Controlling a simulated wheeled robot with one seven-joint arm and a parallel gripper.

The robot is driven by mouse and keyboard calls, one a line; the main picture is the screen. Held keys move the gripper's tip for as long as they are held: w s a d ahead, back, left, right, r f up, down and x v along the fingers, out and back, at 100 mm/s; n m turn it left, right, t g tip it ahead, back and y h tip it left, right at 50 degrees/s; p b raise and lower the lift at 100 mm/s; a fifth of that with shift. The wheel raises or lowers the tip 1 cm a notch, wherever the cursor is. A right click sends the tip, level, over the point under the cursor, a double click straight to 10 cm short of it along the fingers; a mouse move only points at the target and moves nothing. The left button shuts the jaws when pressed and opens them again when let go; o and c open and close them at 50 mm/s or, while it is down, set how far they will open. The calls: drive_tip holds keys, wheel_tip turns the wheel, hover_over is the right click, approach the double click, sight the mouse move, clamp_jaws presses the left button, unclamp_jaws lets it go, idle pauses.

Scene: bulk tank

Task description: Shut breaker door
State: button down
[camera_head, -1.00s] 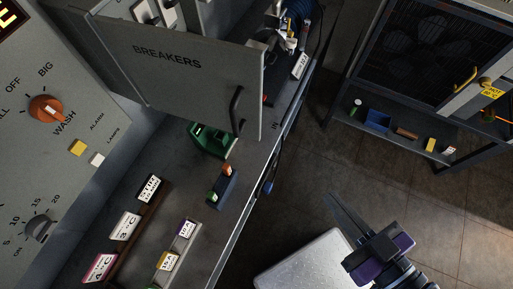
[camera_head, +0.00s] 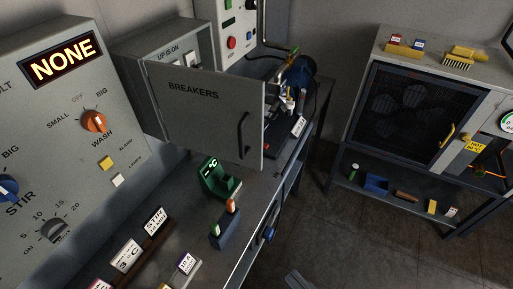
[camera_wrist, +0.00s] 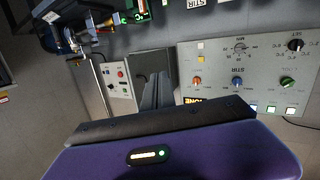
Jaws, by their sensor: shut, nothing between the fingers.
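The breaker door (camera_head: 205,125) is a grey panel lettered BREAKERS with a dark vertical handle (camera_head: 243,135) near its right edge. It stands open, swung out from the grey breaker box (camera_head: 130,50) behind it, whose front reads "UP IS ON". The door hides much of the box. My gripper (camera_head: 292,277) shows only as fingertips at the bottom edge of the head view, below the door and apart from it. In the wrist view, my gripper (camera_wrist: 157,92) has its two fingers together with nothing between them.
A control panel (camera_head: 60,120) with knobs stands left. The bench below the door carries a green holder (camera_head: 220,180), a blue block (camera_head: 226,228) with levers, and label cards. A dark-fronted cabinet (camera_head: 410,115) stands right. Floor (camera_head: 340,230) between is clear.

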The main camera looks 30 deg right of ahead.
sight(261, 129)
drive_tip(key=w+a+r+n+t+b, duration=0.1)
drive_tip(key=w+a+n+b, duration=0.1)
drive_tip(key=w+a, duration=0.65)
drive_tip(key=w+a+r+n+t+b, duration=0.1)
drive_tip(key=w+a+r+b, duration=0.15)
drive_tip(key=w+a, duration=0.6)
drive_tip(key=w+d+r+m+h+b, duration=0.2)
drive_tip(key=w+d+r+m+h, duration=0.1)
drive_tip(key=w+r+h, duration=0.15)
drive_tip(key=s+d+r+m+g+h, duration=0.2)
drive_tip(key=d+m+g+h, duration=0.15)
drive_tip(key=m+h, duration=0.25)
drive_tip(key=s+d+r+m+g+h, duration=0.2)
drive_tip(key=s+d+m+g+h, duration=0.1)
drive_tip(key=d+m+h, duration=0.3)
drive_tip(key=shift+m, duration=0.4)
drive_tip(key=p+x, duration=0.1)
drive_tip(key=x, duration=0.3)
drive_tip(key=p+x, duration=0.1)
drive_tip(key=x, duration=0.3)
drive_tip(key=w+p+x, duration=0.1)
drive_tip(key=x, duration=0.3)
drive_tip(key=shift+a+r, duration=0.15)
drive_tip(key=shift+a, duration=0.15)
drive_tip(key=shift+w+d, duration=0.1)
drive_tip(key=shift+d+t, duration=0.1)
drive_tip(key=shift+t, duration=0.15)
